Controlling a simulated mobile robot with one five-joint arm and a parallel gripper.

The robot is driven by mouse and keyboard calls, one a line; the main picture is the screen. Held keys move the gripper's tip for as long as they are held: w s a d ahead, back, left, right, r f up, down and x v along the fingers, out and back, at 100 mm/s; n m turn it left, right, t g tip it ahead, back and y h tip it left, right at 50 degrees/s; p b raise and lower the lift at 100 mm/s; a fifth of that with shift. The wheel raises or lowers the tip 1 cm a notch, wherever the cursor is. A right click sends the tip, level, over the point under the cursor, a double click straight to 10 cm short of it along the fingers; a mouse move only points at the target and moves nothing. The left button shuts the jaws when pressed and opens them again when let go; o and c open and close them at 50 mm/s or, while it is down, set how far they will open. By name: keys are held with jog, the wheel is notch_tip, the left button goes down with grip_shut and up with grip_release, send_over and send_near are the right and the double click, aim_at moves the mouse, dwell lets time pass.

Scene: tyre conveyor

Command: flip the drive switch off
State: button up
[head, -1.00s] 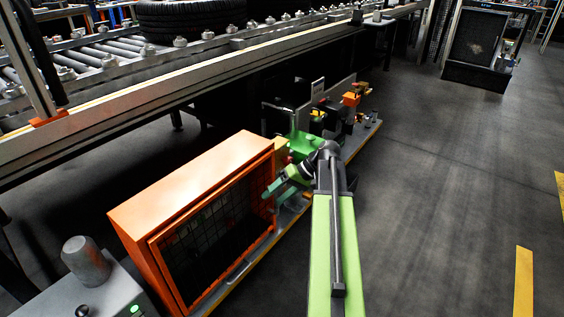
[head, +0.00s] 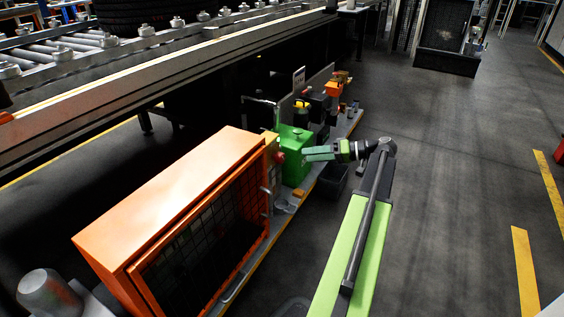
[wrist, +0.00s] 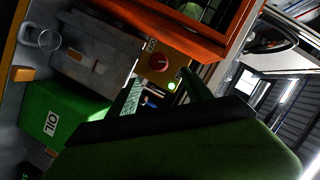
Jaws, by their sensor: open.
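In the head view a small red part (head: 279,157) shows on the yellowish box (head: 271,146) by the orange cage. My gripper (head: 305,154) is open and empty, at the front of the green box, to the right of the red part. Its green fingers (wrist: 163,88) also show in the wrist view, apart from the knob.
The orange mesh cage (head: 165,195) stands left of my gripper. The green oil box (head: 292,150) is close behind the fingertips. More small devices (head: 318,104) line the bench beyond. The roller conveyor (head: 150,65) runs behind. Floor on the right (head: 450,170) is clear.

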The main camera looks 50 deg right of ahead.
aim_at(284, 158)
jog(key=b+x, duration=0.2)
jog(key=x, duration=0.8)
jog(key=shift+w+a+f, duration=0.1)
jog(key=shift+w+a, duration=0.05)
jog(key=shift+w, duration=0.15)
